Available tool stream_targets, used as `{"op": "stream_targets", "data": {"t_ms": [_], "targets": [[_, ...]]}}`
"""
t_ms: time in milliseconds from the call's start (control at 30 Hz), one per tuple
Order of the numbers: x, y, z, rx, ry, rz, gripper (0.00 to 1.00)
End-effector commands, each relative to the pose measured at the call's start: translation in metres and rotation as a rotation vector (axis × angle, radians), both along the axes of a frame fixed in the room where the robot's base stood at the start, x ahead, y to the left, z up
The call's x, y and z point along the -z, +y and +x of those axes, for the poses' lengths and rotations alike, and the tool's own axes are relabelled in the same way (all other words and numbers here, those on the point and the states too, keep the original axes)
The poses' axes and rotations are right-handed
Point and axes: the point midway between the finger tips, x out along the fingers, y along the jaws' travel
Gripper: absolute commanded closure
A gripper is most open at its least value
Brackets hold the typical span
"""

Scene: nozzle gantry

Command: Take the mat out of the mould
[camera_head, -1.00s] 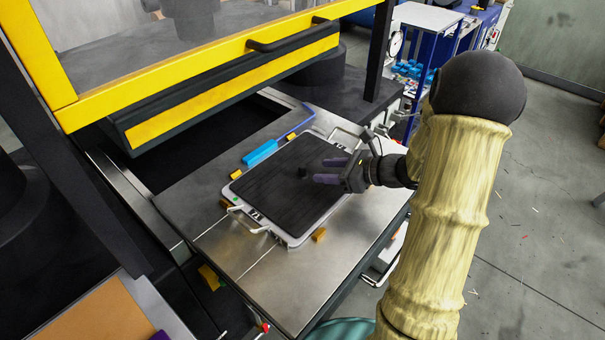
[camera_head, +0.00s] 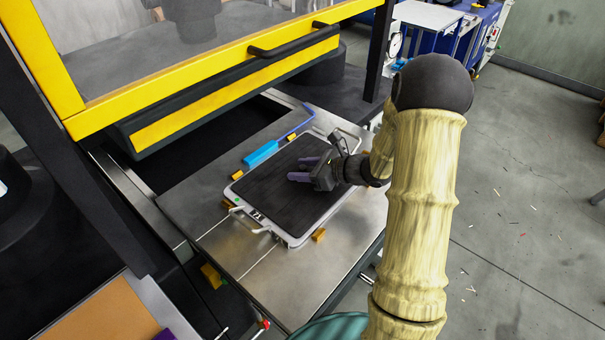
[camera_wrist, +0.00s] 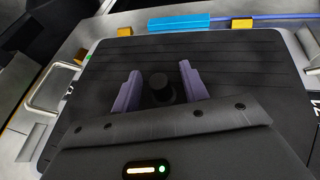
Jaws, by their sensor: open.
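The black mat (camera_head: 283,191) lies flat in the grey, handled mould (camera_head: 298,238) on the metal table. In the wrist view the mat (camera_wrist: 210,50) shows faint parallel lines, and a small round black knob (camera_wrist: 161,86) stands up from it. My gripper (camera_head: 300,169) is over the mat's upper right part. In the wrist view its purple fingers (camera_wrist: 158,88) are apart, one on each side of the knob, with gaps between. I cannot tell how far the fingertips are above the mat. In the head view my gripper hides the knob.
A blue-handled tool (camera_head: 262,153) lies behind the mould. Orange blocks (camera_head: 318,236) sit around the mould's edges. A press with a yellow-framed guard (camera_head: 190,105) stands over the left and back. Bare metal table (camera_head: 285,290) is free in front.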

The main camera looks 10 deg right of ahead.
Motion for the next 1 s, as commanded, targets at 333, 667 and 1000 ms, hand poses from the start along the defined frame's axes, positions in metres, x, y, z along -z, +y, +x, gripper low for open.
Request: {"op": "stream_targets", "data": {"t_ms": [333, 667, 1000], "targets": [[0.0007, 0.0006, 0.0008, 0.001, -0.001, -0.001, 0.56], [0.0006, 0.0005, 0.0007, 0.001, -0.001, -0.001, 0.83], [-0.0006, 0.0006, 0.0012, 0.000, -0.003, 0.000, 1.00]]}}
